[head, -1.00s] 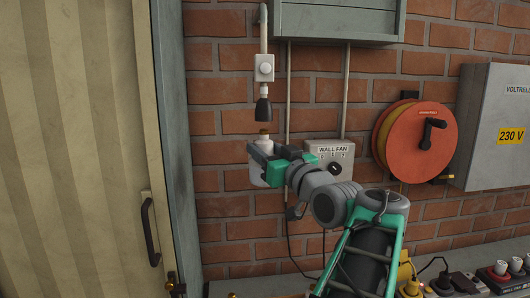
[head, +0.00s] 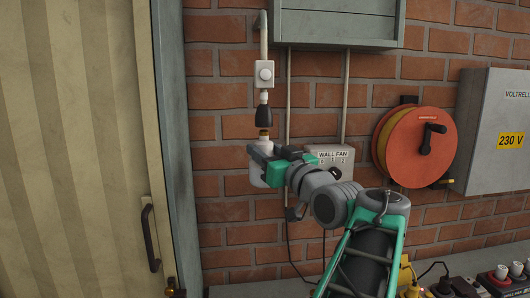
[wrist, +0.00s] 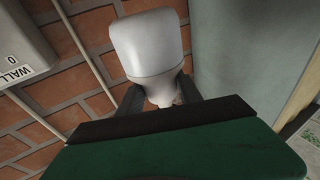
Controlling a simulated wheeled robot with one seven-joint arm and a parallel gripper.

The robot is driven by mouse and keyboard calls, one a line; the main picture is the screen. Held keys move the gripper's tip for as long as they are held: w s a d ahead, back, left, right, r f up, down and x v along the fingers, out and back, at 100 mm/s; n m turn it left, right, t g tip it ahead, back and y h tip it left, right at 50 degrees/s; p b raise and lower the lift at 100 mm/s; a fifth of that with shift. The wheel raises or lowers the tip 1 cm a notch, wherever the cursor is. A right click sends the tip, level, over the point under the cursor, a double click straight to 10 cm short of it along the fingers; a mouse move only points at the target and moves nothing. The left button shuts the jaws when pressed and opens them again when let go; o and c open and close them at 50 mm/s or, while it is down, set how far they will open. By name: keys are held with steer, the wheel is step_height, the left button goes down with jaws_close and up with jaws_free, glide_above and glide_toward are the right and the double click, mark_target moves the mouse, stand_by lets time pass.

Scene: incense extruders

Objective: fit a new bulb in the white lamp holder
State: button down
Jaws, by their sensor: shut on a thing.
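The lamp holder (head: 265,115) has a black socket pointing down, below a white switch box (head: 264,74) on a white pipe against the brick wall. My gripper (head: 262,157) is shut on a white bulb (head: 258,175) just under the socket. The bulb is upright with its brass cap (head: 264,132) on top, at the socket's mouth. I cannot tell whether the cap touches or has entered it. In the wrist view the bulb's white globe (wrist: 148,45) shows, with its narrower neck between the fingers; the cap and socket are hidden there.
A WALL FAN switch box (head: 330,155) is close right of my gripper. An orange cable reel (head: 408,148) and a grey 230 V cabinet (head: 492,130) are further right. A grey cabinet (head: 338,20) hangs above. A ribbed door (head: 75,150) and its frame are at left.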

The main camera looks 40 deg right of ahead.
steer(key=shift+r, duration=1)
stand_by(0.8)
steer(key=shift+d+n+y, duration=0.15)
steer(key=shift+n+y, duration=0.25)
steer(key=shift+y, duration=0.3)
steer(key=shift+r+n+y+p, duration=0.1)
steer(key=shift+n+y+p, duration=0.35)
steer(key=shift+y, duration=0.45)
steer(key=shift+r+n+y+p, duration=0.1)
steer(key=shift+n+y+p, duration=0.2)
steer(key=shift+n+y, duration=0.25)
steer(key=shift+r+y+b, duration=0.2)
steer(key=shift+y+b, duration=0.25)
steer(key=shift+b, duration=1.25)
